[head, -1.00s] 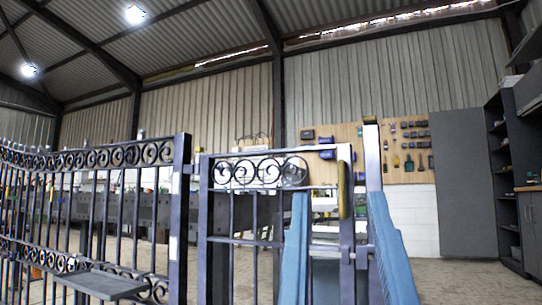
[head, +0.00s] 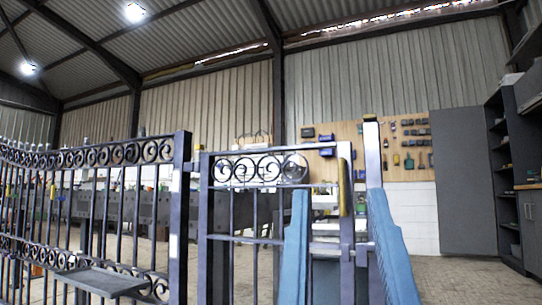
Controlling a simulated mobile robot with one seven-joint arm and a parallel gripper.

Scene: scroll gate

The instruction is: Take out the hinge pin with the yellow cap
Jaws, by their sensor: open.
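A dark scrollwork gate leaf (head: 255,240) stands ahead, between a dark post (head: 180,215) on its left and a pale post (head: 373,155) on its right. A long yellow strip (head: 345,200) stands upright on the leaf's right side; I cannot tell whether it belongs to the hinge pin. My gripper (head: 338,191) shows as two blue fingers rising from the bottom edge. They are wide apart, with nothing seen held between them. The left finger overlaps the leaf in the picture; the right one covers the pale post's lower part.
A dark railing panel (head: 80,200) runs off to the left, with a flat grey plate (head: 100,282) low in front of it. Behind are a pegboard of tools (head: 405,150), a grey cabinet (head: 462,185) and shelves (head: 507,180). Bare floor shows at right.

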